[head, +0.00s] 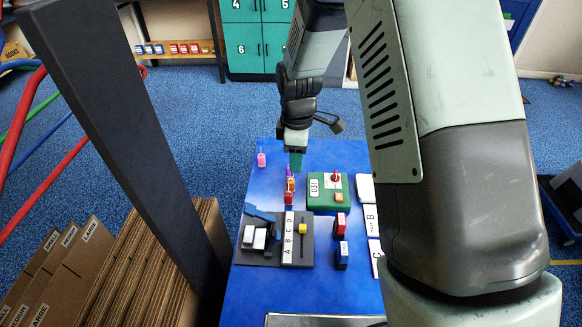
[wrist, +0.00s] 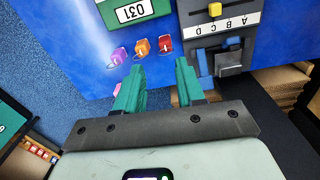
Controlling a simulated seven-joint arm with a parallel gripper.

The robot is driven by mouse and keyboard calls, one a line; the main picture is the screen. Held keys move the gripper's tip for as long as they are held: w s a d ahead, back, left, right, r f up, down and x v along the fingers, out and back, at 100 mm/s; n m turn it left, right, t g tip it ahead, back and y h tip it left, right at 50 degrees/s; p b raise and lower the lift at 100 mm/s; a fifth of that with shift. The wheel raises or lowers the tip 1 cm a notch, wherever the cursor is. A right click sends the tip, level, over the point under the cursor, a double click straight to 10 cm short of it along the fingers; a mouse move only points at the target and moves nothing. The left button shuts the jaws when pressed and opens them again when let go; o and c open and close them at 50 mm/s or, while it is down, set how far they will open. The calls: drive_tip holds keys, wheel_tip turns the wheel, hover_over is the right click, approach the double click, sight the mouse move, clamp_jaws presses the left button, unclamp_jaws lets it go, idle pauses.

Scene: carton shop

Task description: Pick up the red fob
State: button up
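The red fob (head: 289,198) lies on the blue table (head: 254,268), nearest the label strip in a short row with an orange fob (head: 291,184) and a purple fob (head: 289,171). In the wrist view the red fob (wrist: 165,45) shows just beyond the gap between my fingertips, clear of both. My gripper (head: 296,163) points down above the far part of the table, at the far end of this row. The wrist view shows the green fingers of my gripper (wrist: 159,66) apart with nothing between them.
A pink fob (head: 262,160) stands apart at the far left. A green box (head: 328,190) marked 031 sits right of the row. A grey panel (head: 322,250) with a yellow slider lies nearer. Red and blue blocks stand beside it.

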drive_tip(key=n, duration=0.1)
hover_over(290, 193)
drive_tip(key=f, duration=0.8)
drive_tip(key=shift+d+f, duration=0.2)
drive_tip(key=shift+d, duration=0.15)
drive_tip(key=shift+a+f, duration=0.2)
drive_tip(key=shift+f, duration=1.3)
drive_tip(key=shift+a+f, duration=0.15)
drive_tip(key=shift+f, duration=1.35)
drive_tip(key=shift+c, duration=0.4)
clamp_jaws()
